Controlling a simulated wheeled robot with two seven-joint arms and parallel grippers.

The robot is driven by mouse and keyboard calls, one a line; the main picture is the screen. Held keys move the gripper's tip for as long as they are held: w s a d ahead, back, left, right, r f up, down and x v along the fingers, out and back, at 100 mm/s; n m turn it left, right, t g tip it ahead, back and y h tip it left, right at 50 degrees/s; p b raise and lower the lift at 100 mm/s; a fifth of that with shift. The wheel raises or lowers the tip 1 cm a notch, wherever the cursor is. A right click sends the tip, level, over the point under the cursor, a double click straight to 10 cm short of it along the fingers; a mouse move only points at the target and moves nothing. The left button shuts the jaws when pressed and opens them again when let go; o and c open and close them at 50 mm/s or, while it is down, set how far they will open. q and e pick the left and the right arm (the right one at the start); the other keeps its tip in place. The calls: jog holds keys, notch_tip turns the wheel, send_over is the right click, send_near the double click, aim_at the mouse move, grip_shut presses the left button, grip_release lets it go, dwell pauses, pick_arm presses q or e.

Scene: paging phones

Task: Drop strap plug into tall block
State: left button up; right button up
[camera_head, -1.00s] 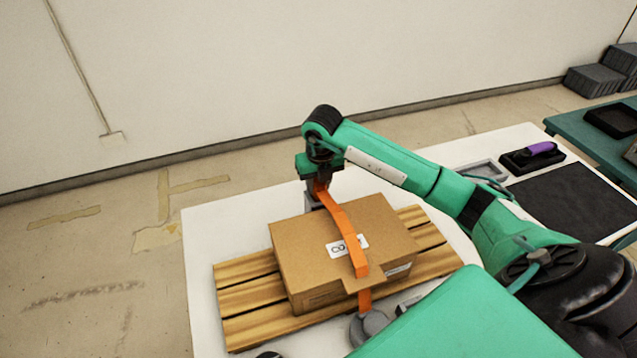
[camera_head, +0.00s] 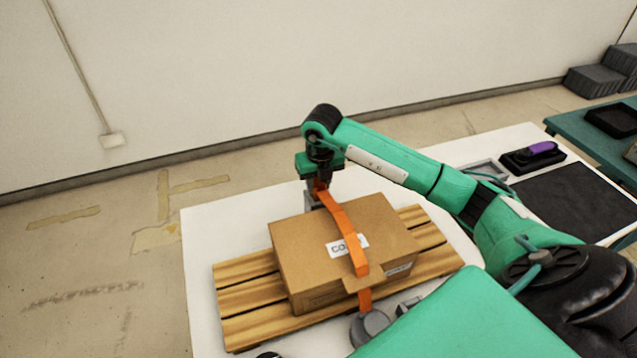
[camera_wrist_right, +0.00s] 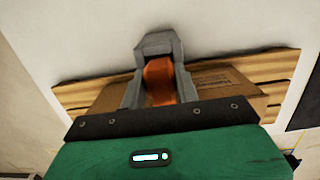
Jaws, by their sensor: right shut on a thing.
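An orange strap (camera_head: 345,228) runs over the cardboard box (camera_head: 310,250) from front to far side. My right gripper (camera_head: 320,184) points down behind the box and is shut on the strap plug at the strap's far end; its jaws hide the plug itself. The grey tall block (camera_head: 311,198) stands on the white table right at the fingertips. The wrist view shows orange strap (camera_wrist_right: 159,82) between the grey fingers (camera_wrist_right: 158,90), with grey block (camera_wrist_right: 158,43) just beyond. I cannot tell whether the plug is inside the block. My left gripper is not in view.
The box sits on a slatted wooden pallet (camera_head: 245,299). A round grey piece (camera_head: 369,328) stands at the strap's front end. A black tray with a purple-handled tool (camera_head: 540,149) and a dark mat (camera_head: 575,200) lie at right. The white table (camera_head: 200,235) is clear at left.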

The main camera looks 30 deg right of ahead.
aim_at(320, 186)
jog(key=shift+f+b, duration=0.45)
jog(key=shift+f, duration=0.1)
jog(key=o, duration=0.7)
jog(key=shift+s+a+r+p, duration=0.1)
jog(key=shift+s+r+p, duration=0.1)
jog(key=shift+r+p, duration=1.25)
jog(key=shift+s+r+p, duration=0.25)
jog(key=shift+r+p, duration=0.45)
jog(key=shift+r, duration=1.5)
jog(key=shift+s+a+r+p, duration=0.1)
jog(key=shift+s+r+p, duration=0.1)
jog(key=shift+r+p, duration=1.25)
jog(key=shift+r+b, duration=0.4)
jog(key=shift+b, duration=0.05)
